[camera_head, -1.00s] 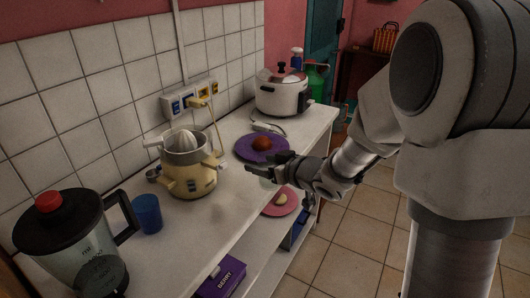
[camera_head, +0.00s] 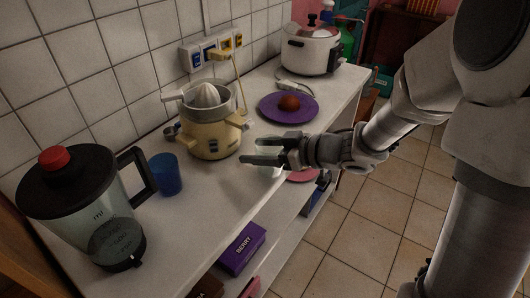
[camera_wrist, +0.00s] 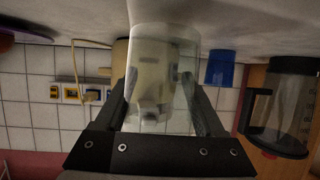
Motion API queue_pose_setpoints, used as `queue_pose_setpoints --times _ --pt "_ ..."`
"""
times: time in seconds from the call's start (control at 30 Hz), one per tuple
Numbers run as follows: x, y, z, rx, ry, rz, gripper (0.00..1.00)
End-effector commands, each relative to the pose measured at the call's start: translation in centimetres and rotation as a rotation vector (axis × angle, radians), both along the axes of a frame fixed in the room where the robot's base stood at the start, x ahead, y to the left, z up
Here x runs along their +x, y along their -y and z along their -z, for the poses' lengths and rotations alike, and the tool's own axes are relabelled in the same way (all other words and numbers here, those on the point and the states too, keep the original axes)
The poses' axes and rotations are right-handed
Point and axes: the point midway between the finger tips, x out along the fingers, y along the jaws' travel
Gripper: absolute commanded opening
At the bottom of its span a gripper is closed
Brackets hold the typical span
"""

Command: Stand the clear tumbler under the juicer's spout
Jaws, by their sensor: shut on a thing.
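The clear tumbler (camera_head: 267,173) is between the two fingers of my gripper (camera_head: 252,151), which is shut on it. In the wrist view, which shows the room upside down, the tumbler (camera_wrist: 163,75) fills the space between the fingers. The cream juicer (camera_head: 212,142), with a white reamer on top, stands on the counter just left of my fingertips. Its spout (camera_head: 246,123) seems to jut out on the right side, near my gripper. In the wrist view the juicer shows through the tumbler. I cannot tell whether the tumbler's base touches the counter.
A blue cup (camera_head: 166,175) and a black-lidded blender jug (camera_head: 88,210) stand left of the juicer. A purple plate (camera_head: 272,110) with a reddish-brown round item and a white cooker (camera_head: 310,55) stand behind. A purple box (camera_head: 241,248) sits on the lower shelf. A cord runs from the wall sockets (camera_head: 212,50).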

Motion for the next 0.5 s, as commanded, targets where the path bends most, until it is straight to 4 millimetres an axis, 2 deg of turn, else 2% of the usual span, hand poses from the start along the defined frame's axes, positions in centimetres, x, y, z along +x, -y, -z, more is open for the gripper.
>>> queue_pose_setpoints --times 0.2,0.5 --pt "1.0 -1.4 0.9 0.000 0.002 -0.001 0.07" --pt "2.3 -3.4 0.9 0.001 0.002 0.000 0.07"
